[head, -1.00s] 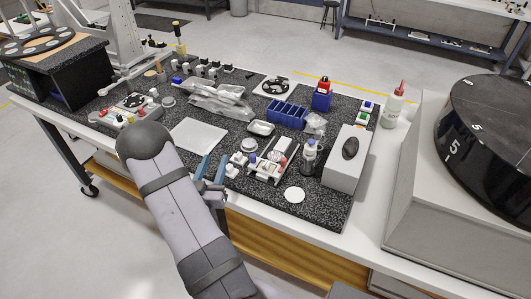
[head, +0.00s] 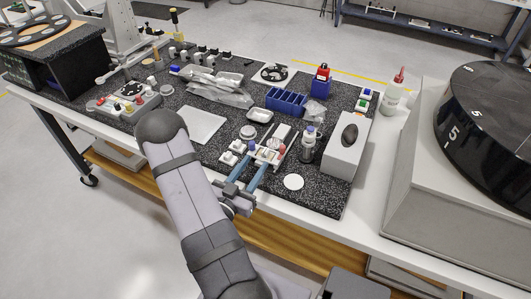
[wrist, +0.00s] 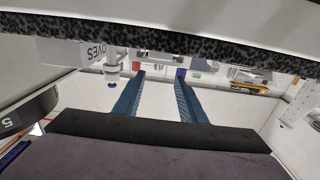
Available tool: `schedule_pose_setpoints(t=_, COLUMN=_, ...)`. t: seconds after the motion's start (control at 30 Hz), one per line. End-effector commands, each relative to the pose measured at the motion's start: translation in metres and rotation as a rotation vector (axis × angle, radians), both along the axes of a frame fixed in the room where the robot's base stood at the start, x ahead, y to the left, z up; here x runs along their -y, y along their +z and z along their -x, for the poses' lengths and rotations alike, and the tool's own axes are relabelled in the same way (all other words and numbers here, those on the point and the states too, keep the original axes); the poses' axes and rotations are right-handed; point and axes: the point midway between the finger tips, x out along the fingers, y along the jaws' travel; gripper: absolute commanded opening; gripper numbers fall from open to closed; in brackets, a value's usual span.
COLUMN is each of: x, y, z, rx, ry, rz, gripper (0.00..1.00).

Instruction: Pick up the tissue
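I cannot tell for sure which thing is the tissue. A flat white sheet (head: 201,124) lies on the speckled bench top, left of the middle. A small crumpled pale piece (head: 316,115) lies right of the blue divided bin. My gripper (head: 256,167) has two blue fingers, spread apart with nothing seen between them. It is at the bench's front side, by the white tray of small parts, apart from both candidates. In the wrist view the open fingers (wrist: 160,80) also show empty. No tissue can be made out there.
A glove box (head: 342,155) with a dark oval opening stands at the right, beside a small bottle (head: 308,145). A white disc (head: 293,182) lies near the front edge. The blue divided bin (head: 286,101) and clear plastic bags (head: 220,90) lie farther back.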

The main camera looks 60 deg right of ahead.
Motion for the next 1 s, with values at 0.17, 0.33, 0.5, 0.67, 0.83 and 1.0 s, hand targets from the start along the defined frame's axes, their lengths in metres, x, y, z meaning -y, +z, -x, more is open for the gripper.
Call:
schedule_pose_setpoints(t=0.17, x=0.007, y=0.001, z=0.002, rx=-0.001, ry=-0.004, rz=-0.001, gripper=0.37)
schedule_pose_setpoints(t=0.33, x=0.025, y=0.001, z=0.005, rx=-0.001, ry=-0.005, rz=-0.001, gripper=0.37)
schedule_pose_setpoints(t=0.5, x=0.044, y=-0.001, z=0.005, rx=0.001, ry=-0.003, rz=0.000, gripper=0.37)
schedule_pose_setpoints(t=0.67, x=0.052, y=-0.003, z=0.004, rx=-0.001, ry=0.000, rz=-0.001, gripper=0.37)
schedule_pose_setpoints(t=0.83, x=0.052, y=-0.003, z=0.004, rx=-0.001, ry=0.001, rz=-0.001, gripper=0.37)
schedule_pose_setpoints(t=1.0, x=0.052, y=-0.003, z=0.004, rx=-0.001, ry=0.001, rz=-0.001, gripper=0.09)
